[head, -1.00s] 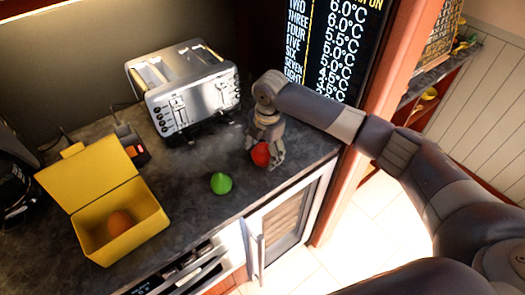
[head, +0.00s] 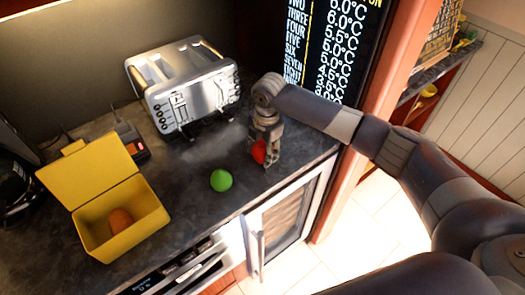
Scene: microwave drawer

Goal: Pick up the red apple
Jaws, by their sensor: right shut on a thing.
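The red apple (head: 259,151) is at the right part of the dark countertop, in front of the toaster's right end. My right gripper (head: 266,157) points down over it and is shut on it, with the fingers on its sides. The fingers hide part of the apple. I cannot tell whether the apple still touches the counter. My left gripper is not in view.
An open yellow box (head: 150,215) with a brown egg-like thing (head: 120,219) stands at the left. A silver toaster (head: 190,85) stands behind. The counter's front edge is close, above a glass-fronted door (head: 285,215).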

